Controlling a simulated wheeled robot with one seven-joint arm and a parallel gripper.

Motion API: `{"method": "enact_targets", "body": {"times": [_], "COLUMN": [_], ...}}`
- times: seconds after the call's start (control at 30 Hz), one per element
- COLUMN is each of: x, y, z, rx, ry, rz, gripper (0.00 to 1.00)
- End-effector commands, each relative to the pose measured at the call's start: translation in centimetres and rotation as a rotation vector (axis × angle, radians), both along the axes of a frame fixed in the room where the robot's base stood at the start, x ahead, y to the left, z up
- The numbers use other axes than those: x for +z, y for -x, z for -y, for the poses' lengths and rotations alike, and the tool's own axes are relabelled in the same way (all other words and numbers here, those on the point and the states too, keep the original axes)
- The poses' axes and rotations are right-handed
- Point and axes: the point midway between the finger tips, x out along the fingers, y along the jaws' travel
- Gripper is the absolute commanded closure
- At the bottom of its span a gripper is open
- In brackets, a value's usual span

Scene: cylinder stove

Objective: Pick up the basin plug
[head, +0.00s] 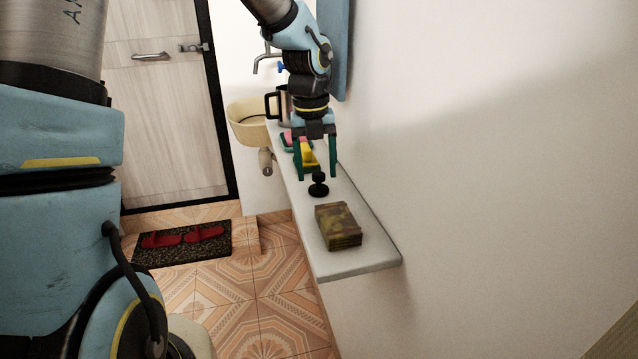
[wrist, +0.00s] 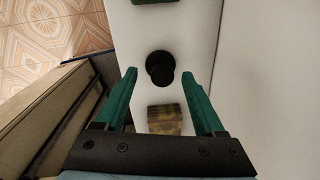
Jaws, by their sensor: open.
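The basin plug (head: 318,185) is a small black piece with a knob on a wider round base. It stands on the narrow white ledge (head: 358,262), between the camouflage-patterned block and the items farther back. In the wrist view the plug (wrist: 160,68) shows just beyond and between the green fingertips. In the wrist view the open gripper (wrist: 160,74) holds nothing. How high the fingertips are above the ledge is hard to tell.
The patterned block (head: 337,226) lies on the ledge nearer the front. A yellow item (head: 307,155) and a pink-and-green item (head: 288,139) are behind the plug. A basin (head: 246,122) is at the back. The white wall (head: 480,170) borders the ledge on the right.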

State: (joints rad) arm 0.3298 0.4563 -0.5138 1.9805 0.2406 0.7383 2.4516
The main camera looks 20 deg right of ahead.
Motion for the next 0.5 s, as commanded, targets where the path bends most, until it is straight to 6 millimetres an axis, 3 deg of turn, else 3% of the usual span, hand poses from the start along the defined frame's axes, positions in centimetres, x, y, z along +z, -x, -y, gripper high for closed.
{"method": "enact_targets", "body": {"times": [0.2, 0.5], "x": [-2.8, -3.2], "y": [0.3, 0.2], "z": [0.2, 0.3], "rx": [0.0, 0.002], "ry": [-0.002, 0.0], "rz": [-0.003, 0.0], "gripper": [0.29, 0.3]}}
